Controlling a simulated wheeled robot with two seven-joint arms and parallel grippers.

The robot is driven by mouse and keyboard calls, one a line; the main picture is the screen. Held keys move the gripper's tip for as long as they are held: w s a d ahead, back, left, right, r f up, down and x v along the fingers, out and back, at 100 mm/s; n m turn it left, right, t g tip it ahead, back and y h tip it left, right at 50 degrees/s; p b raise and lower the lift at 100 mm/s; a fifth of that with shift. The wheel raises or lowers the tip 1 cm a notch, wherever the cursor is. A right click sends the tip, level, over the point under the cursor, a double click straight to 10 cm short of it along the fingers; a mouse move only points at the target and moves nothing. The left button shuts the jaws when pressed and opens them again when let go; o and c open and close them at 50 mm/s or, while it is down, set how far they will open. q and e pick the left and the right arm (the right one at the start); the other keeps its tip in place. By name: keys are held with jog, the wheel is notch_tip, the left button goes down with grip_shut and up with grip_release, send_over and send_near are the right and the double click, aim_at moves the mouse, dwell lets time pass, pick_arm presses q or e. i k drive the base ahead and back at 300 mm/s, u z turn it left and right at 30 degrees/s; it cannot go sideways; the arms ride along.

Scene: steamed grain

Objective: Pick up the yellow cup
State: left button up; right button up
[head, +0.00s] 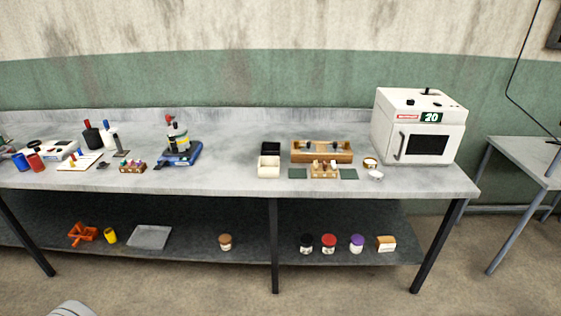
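A small yellow cup-like cylinder (110,236) stands on the lower shelf at the left, between an orange object and a grey tray. It looks slightly tilted and nothing touches it from above. Neither of my grippers shows in the head view, so their state is hidden.
The long grey workbench (230,185) has a lower shelf (190,220). An orange holder (82,233) is left of the yellow cup and a flat grey tray (150,237) right of it. Several jars stand further right. A white oven (418,125) stands on top. The floor in front is clear.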

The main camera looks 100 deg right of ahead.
aim_at(111, 236)
jog(key=z, duration=2.65)
jog(key=i, duration=0.6)
jog(key=z, duration=0.6)
